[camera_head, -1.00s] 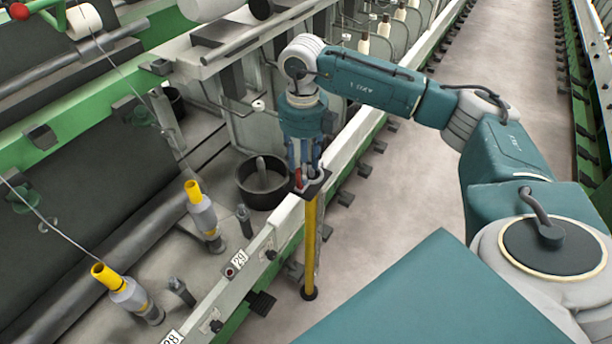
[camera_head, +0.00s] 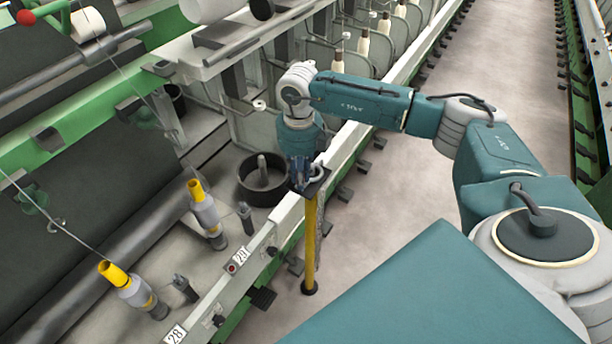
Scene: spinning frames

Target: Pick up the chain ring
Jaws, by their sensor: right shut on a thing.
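My right gripper (camera_head: 303,180) points down at the small dark plate on top of a yellow post (camera_head: 310,236). Its fingers are shut on the chain ring (camera_head: 318,173), a small pale grey curved piece showing at their right side. The fingers hide the rest of the ring. I cannot tell whether the ring still touches the plate. My left gripper is not in view.
The spinning frame's pale rail (camera_head: 262,232) runs beside the post. Behind it are a black round can (camera_head: 262,180) and yellow-topped bobbins (camera_head: 207,212) (camera_head: 130,290). The grey aisle floor (camera_head: 400,190) at right is open.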

